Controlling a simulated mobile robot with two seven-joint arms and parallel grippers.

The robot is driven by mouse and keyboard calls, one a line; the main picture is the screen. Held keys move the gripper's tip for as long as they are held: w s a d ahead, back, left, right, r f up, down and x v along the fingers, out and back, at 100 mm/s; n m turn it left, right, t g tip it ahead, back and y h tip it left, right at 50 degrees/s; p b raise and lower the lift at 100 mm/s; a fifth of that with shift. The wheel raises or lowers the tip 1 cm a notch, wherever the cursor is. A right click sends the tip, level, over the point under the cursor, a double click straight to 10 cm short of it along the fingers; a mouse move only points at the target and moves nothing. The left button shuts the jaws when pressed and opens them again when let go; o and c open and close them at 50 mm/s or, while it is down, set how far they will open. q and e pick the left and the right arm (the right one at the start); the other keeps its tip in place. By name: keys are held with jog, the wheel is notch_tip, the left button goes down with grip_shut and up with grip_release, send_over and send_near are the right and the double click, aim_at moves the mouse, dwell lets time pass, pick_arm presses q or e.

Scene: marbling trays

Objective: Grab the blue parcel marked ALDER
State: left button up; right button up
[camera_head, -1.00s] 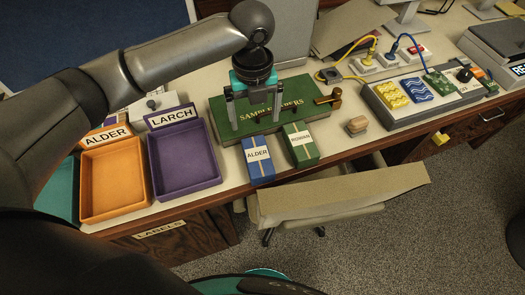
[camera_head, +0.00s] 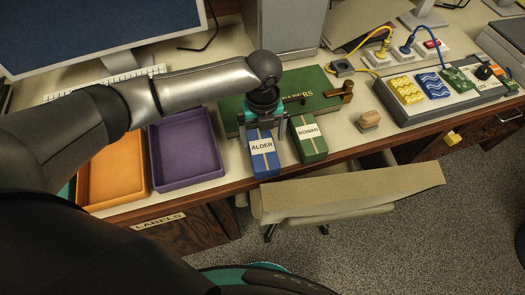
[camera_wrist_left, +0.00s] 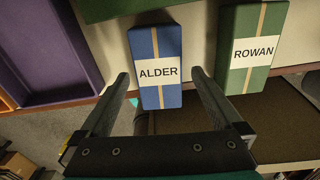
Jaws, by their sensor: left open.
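The blue parcel (camera_head: 265,168) with a tan band and a white ALDER label lies on the desk near its front edge. It also shows in the left wrist view (camera_wrist_left: 156,95), ahead of and between the fingers. My left gripper (camera_head: 263,138) is open and empty above the parcel's far end. In the left wrist view its two fingertips (camera_wrist_left: 158,76) stand on either side of the parcel, with gaps. I cannot tell the exact height left between them. My right gripper is not in view.
A green ROWAN parcel (camera_head: 309,149) lies close to the right of the blue one. A green book (camera_head: 305,82) lies behind. Purple (camera_head: 187,181) and orange (camera_head: 112,200) trays stand left. A wooden block (camera_head: 368,120) is to the right. A chair back (camera_head: 350,195) stands before the desk.

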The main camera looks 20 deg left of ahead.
aim_at(263, 148)
pick_arm(q)
jog(key=f, duration=0.2)
jog(key=s+f, duration=0.1)
jog(key=f, duration=0.1)
jog(key=shift+d, duration=0.1)
jog(key=shift+f, duration=0.3)
jog(key=shift+w+r, duration=0.1)
jog(key=c, duration=1.5)
